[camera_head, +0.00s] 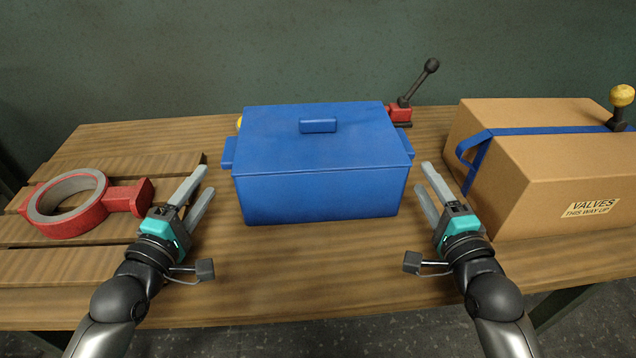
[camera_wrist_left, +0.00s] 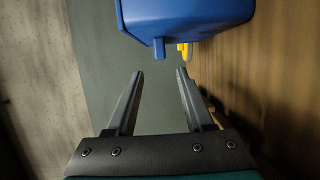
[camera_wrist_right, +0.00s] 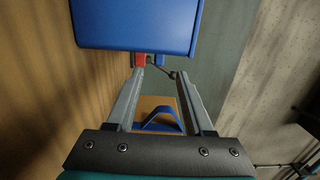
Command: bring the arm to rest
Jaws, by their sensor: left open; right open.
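My left gripper (camera_head: 200,190) is open and empty, above the table between the red ring casting and the blue lidded box. In the left wrist view its two fingers (camera_wrist_left: 160,90) stand apart with nothing between them. My right gripper (camera_head: 428,188) is open and empty, between the blue box and the cardboard box. In the right wrist view its fingers (camera_wrist_right: 157,88) are also apart, with the cardboard box and its blue strap seen beyond them. Neither gripper visibly holds anything.
The blue lidded box (camera_head: 320,185) stands mid-table (camera_head: 300,280), between my grippers. A red ring casting (camera_head: 85,225) lies on slats at the left. A cardboard box (camera_head: 540,150) with blue strap (camera_head: 480,152) stands right. A red part with black lever (camera_head: 400,112) is behind; a yellow knob (camera_head: 621,95) is far right.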

